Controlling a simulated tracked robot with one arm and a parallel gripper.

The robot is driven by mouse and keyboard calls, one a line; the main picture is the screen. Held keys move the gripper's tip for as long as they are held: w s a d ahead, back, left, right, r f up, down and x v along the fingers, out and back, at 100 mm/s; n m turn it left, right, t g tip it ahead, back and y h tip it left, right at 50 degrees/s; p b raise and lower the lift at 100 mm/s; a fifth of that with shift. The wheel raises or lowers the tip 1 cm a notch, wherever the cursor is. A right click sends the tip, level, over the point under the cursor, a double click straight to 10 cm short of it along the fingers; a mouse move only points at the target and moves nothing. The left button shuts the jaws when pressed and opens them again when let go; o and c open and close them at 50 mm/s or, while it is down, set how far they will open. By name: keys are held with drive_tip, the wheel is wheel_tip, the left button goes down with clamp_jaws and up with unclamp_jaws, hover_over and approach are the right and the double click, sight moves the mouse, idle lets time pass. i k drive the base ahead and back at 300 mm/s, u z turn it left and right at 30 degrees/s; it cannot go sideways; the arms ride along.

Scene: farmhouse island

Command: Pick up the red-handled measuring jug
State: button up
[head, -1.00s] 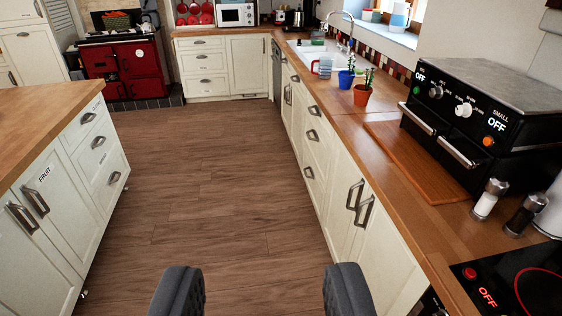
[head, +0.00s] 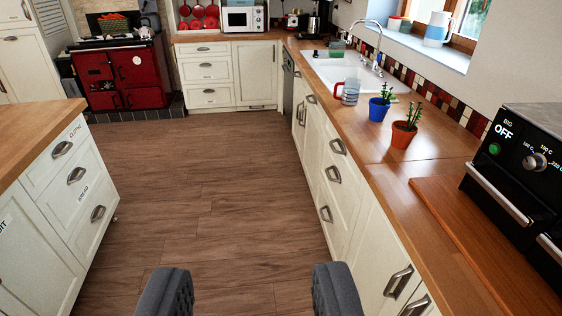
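The measuring jug (head: 350,92) stands on the wooden counter by the sink. It looks clear, with a red handle on its left side facing the room. A blue pot with a small cactus (head: 379,107) stands just in front of it to the right. My gripper (head: 250,292) shows at the bottom of the view, its two dark fingers wide apart with only floor between them. It is empty and well short of the jug, over the aisle to the left of the counter.
An orange pot with a cactus (head: 403,133) stands on the counter nearer me. A black oven (head: 520,170) and a wooden board (head: 470,235) are at the right. The island (head: 60,190) borders the left. The wooden floor (head: 200,190) between is clear.

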sight(351, 87)
drive_tip(key=i, duration=3.7)
